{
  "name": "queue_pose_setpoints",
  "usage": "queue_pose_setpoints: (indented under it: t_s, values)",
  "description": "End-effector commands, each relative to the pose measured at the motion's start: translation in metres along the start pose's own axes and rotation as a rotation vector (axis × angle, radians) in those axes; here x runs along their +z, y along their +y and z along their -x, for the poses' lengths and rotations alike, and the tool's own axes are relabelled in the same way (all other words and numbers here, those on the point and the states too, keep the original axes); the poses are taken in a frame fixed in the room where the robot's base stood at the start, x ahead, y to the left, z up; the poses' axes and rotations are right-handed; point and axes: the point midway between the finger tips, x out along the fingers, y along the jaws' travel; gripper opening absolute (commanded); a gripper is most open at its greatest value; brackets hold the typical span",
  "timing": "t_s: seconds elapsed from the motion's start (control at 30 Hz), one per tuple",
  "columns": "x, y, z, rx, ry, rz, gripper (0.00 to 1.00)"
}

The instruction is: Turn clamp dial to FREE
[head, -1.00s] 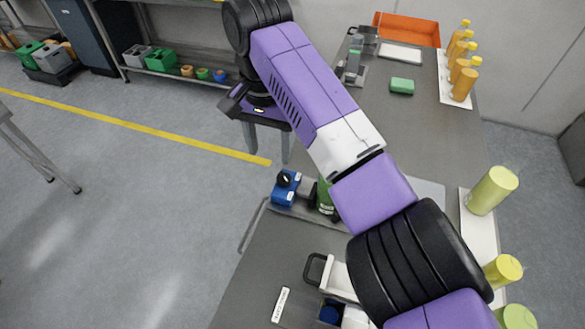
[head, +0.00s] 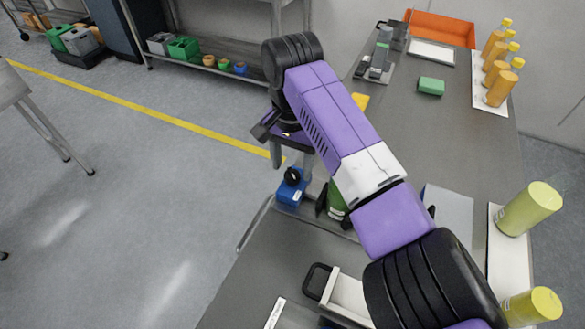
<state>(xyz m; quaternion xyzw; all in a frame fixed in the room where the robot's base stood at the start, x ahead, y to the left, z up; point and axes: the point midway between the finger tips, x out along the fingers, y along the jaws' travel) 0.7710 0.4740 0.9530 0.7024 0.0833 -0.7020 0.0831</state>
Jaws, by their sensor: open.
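The clamp dial is a black round knob (head: 292,176) on a small blue block (head: 291,193), at the left edge of the grey bench. My gripper (head: 291,160) is open, with its two grey fingers pointing down and apart. In the picture the fingertips are just above and to either side of the knob. I cannot tell whether they touch it. The dial's marks and setting are too small to read. A green bottle (head: 336,202) stands right of the block, partly hidden by my arm.
A white tray with a black handle (head: 317,281) is on the near bench. Yellow-green cylinders (head: 529,209) stand at the right edge. The floor at left is mostly clear.

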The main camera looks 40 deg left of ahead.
Motion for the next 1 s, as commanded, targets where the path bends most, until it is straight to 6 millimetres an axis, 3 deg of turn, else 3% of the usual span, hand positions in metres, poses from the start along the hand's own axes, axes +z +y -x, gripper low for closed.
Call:
queue_pose_setpoints:
  t_s: [0.2,0.5,0.8,1.0]
  values:
    - [0.0,0.001,-0.02,0.001,-0.001,0.0,0.55]
    - [0.0,0.0,-0.023,0.0,0.0,0.0,0.55]
    - [0.0,0.0,-0.023,0.001,0.0,0.0,0.0]
    - [0.0,0.0,-0.022,0.001,-0.001,0.009,0.0]
